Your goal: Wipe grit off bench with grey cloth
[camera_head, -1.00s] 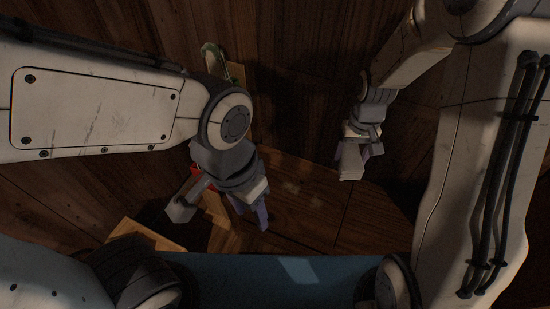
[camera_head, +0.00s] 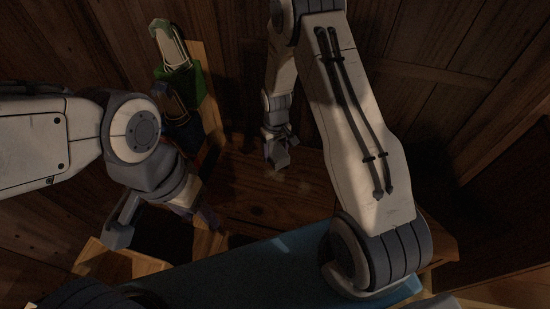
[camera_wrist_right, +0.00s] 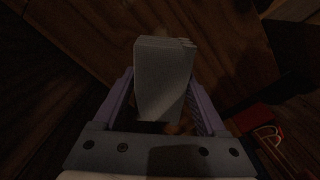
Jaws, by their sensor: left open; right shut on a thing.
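The grey cloth (camera_wrist_right: 163,80) is a folded block between the fingers of my right gripper (camera_wrist_right: 160,105) in the right wrist view. In the head view my right gripper (camera_head: 277,158) is shut on it, low over or at the far part of the brown wooden bench (camera_head: 245,190); I cannot tell whether the cloth touches the wood. Faint pale grit (camera_head: 304,181) shows on the bench close by. My left gripper (camera_head: 207,217) is open at the bench's left side, dim and partly hidden by its own wrist.
A green item (camera_head: 168,45) and dark things stand by a wooden post (camera_head: 205,90) at the back left. A light wooden frame (camera_head: 115,262) is at the lower left. A red object (camera_wrist_right: 250,118) lies right of the cloth in the wrist view. The middle of the bench is clear.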

